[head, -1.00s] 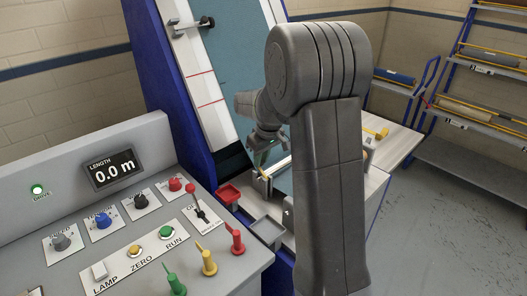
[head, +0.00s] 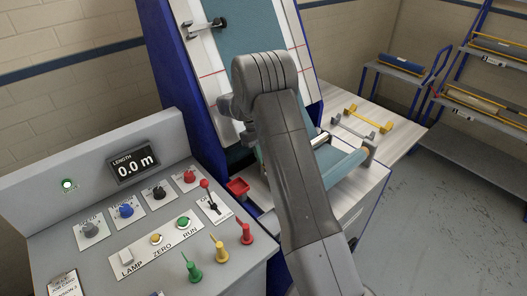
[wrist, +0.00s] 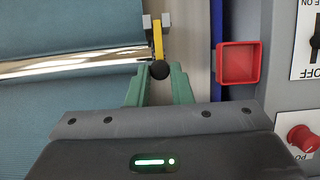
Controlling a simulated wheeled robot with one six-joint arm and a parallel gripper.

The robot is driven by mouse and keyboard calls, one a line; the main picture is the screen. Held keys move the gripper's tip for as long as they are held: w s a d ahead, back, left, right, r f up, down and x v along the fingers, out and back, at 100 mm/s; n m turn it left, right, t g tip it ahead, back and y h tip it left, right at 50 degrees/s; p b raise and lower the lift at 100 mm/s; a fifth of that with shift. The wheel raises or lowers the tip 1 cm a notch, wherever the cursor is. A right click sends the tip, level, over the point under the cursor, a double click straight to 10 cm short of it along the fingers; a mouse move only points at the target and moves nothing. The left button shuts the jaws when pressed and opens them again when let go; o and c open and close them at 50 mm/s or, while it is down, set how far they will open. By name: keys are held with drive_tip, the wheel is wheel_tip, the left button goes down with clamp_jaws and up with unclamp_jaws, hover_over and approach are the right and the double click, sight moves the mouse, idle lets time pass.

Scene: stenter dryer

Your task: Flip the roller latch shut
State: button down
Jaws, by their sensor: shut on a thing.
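The roller latch shows in the wrist view as a yellow lever (wrist: 158,40) with a black ball knob (wrist: 160,69). A grey bracket stands at its far end. The lever stands at the right end of a shiny metal roller (wrist: 75,62), across teal cloth. My gripper (wrist: 160,74) has green fingers on both sides of the knob and is shut on it. How far the lever is seated in the bracket cannot be told. In the head view my arm hides the gripper and the latch.
A red tray (wrist: 238,63) is just right of the latch and also shows in the head view (head: 237,187). The control panel (head: 150,215) with knobs and levers stands at left. A pale side table (head: 385,120) holds yellow and grey handled pieces.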

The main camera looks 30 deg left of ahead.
idle(0.4)
drive_tip(key=c, duration=1.3)
unclamp_jaws()
drive_tip(key=shift+a, duration=0.1)
drive_tip(key=b+v, duration=0.2)
drive_tip(key=v, duration=1.1)
drive_tip(key=shift+a+r, duration=0.25)
drive_tip(key=shift+r, duration=0.05)
drive_tip(key=p+x, duration=0.2)
drive_tip(key=x, duration=1.2)
drive_tip(key=shift+d, duration=0.15)
drive_tip(key=shift+r, duration=0.1)
